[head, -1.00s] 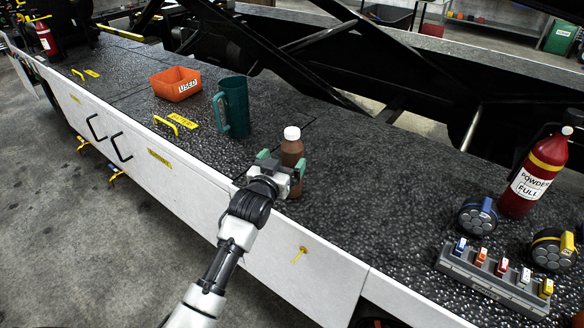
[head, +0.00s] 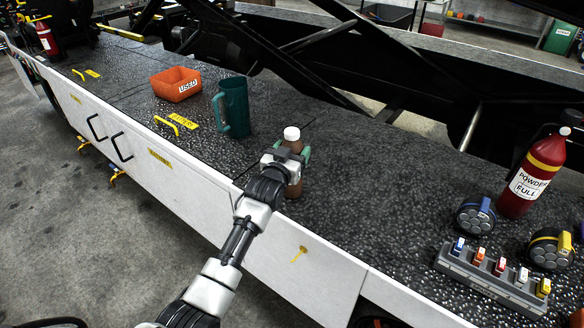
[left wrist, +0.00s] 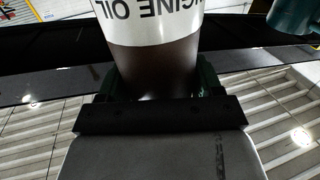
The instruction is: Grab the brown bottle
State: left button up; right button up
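The brown bottle (head: 293,181) with a white cap stands upright on the dark textured deck (head: 370,190), near its front edge. My left gripper (head: 287,157) is at the bottle's upper body, with its green fingers spread to either side of it. In the left wrist view the bottle (left wrist: 155,62) fills the space between the fingers, its pale label reading "ENGINE OIL" upside down. The left gripper looks open; whether its pads touch the bottle is unclear. The hand hides part of the bottle in the head view. My right gripper is not in view.
A teal mug (head: 233,107) and an orange bin (head: 176,84) stand left of the bottle. Black beams (head: 330,72) cross behind.

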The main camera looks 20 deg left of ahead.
pick_arm(q)
jog(key=c, duration=0.7)
jog(key=shift+r, duration=0.25)
